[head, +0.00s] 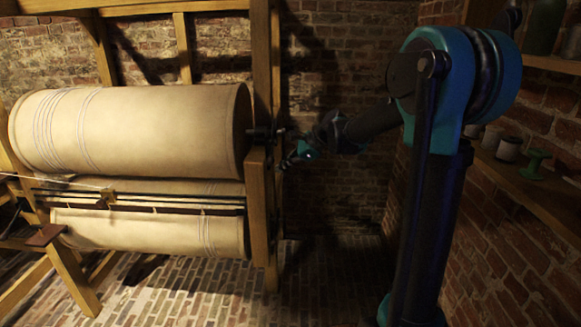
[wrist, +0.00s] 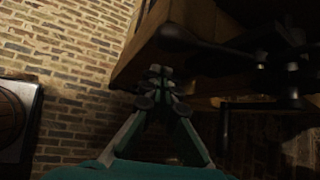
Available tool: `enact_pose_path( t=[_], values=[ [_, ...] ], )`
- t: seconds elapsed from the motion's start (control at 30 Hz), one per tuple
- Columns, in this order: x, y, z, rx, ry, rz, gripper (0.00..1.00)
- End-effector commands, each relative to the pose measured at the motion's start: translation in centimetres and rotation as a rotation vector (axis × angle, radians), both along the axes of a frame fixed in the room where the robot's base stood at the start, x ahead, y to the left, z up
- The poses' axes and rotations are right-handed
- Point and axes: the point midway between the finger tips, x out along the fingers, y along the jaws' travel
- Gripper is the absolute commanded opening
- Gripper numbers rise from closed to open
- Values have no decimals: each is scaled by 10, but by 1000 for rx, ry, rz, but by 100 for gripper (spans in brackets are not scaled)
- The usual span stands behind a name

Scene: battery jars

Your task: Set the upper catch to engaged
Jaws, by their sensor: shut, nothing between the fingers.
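My gripper (wrist: 160,72) is shut and empty in the wrist view, its fingertips just below the edge of a wooden beam. In the head view my gripper (head: 287,162) is beside the right post of the wooden frame. A dark lever (wrist: 205,50) with a rounded end lies across the beam above and right of the fingertips; it may be the upper catch. A second dark bar (wrist: 250,104) with a hanging handle is lower right. In the head view dark metal parts (head: 262,133) stick out at the post, too small to tell apart. The catch's setting cannot be told.
The wooden frame (head: 258,205) carries a large pale roller (head: 150,130) and a lower one (head: 150,232). A shelf (head: 540,185) with spools runs along the right brick wall. The brick floor (head: 320,265) between frame and my arm is clear.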

Motion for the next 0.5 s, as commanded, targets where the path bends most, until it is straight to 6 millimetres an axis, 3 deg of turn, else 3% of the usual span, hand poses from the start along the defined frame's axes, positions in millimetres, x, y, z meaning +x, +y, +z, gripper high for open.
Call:
enact_pose_path(
  t=[0.2,0.5],
  values=[
    [-5,9,15,-1,-1,2,0],
    [-5,10,17,0,-1,1,0]
  ],
)
